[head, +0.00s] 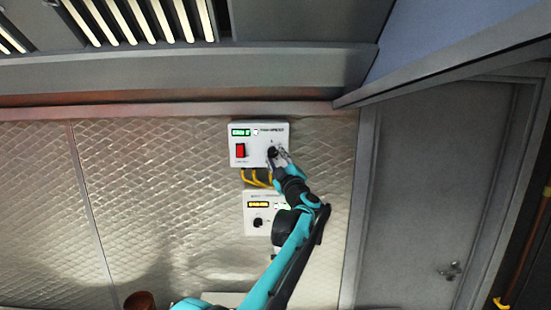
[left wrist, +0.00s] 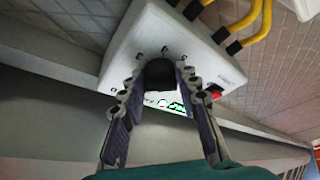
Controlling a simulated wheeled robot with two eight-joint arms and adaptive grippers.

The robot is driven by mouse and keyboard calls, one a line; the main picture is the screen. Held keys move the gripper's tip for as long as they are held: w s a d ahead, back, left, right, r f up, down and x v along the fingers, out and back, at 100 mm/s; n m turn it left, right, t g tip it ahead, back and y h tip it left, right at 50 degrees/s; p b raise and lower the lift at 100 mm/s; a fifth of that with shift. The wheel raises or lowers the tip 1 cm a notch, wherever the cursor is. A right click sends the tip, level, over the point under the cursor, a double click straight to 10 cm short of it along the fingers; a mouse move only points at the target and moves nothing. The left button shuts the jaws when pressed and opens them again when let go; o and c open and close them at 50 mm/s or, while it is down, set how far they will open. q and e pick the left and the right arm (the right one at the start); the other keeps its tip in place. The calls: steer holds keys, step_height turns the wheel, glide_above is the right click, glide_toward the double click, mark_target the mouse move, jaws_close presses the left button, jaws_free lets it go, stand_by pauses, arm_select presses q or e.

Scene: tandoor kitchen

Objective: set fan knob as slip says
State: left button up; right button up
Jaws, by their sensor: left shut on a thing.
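The fan control box (head: 259,163) is white and fixed to the quilted metal wall, with a lit green display (head: 241,132) and a red switch (head: 240,151). Its black knob (head: 272,152) is at the right side of its face. My left gripper (head: 277,155) is at this knob. In the left wrist view the two fingers stand on either side of the black knob (left wrist: 160,74) and are shut on it. Marks show around the knob, too small to read surely. I cannot make out a slip. My right gripper is not in view.
A second white box (head: 251,206) with an amber display and a black knob (head: 258,222) is below, partly hidden by my left arm. Yellow cables (head: 248,177) run between the boxes. A hood with slats (head: 140,25) is above. A grey door (head: 430,190) is at right.

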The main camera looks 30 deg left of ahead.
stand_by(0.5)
arm_select(q)
steer(key=o, duration=1.2)
steer(key=shift+c, duration=0.2)
steer(key=v, duration=1.2)
steer(key=shift+r, duration=0.1)
